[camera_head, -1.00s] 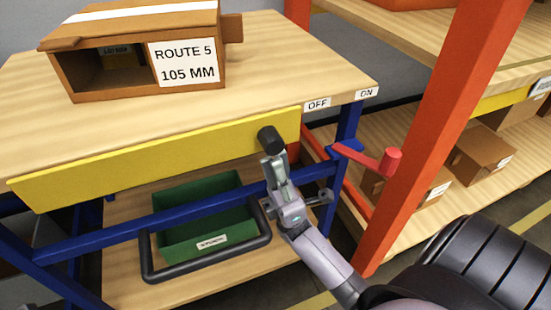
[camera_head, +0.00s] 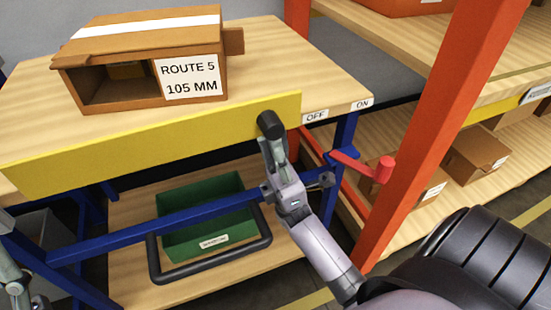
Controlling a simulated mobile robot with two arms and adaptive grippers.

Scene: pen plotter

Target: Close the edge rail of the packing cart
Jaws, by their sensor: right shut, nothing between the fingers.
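The edge rail (camera_head: 150,145) is a long yellow board along the front edge of the packing cart's wooden top (camera_head: 265,60). It stands slightly above the front edge and hides it. A black knob (camera_head: 270,124) sticks out near the rail's right end. My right gripper (camera_head: 273,150) is shut and empty, its fingertips just below the knob, at or very near it; contact is unclear. Part of my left gripper (camera_head: 16,285) shows at the lower left, cut off by the frame edge; its fingers cannot be read.
A cardboard box (camera_head: 140,60) labelled ROUTE 5 105 MM stands on the top. A red lever (camera_head: 378,168) sits below the OFF and ON labels. A green bin (camera_head: 205,215) is on the lower shelf behind a black handle (camera_head: 215,268). An orange post (camera_head: 430,130) stands right.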

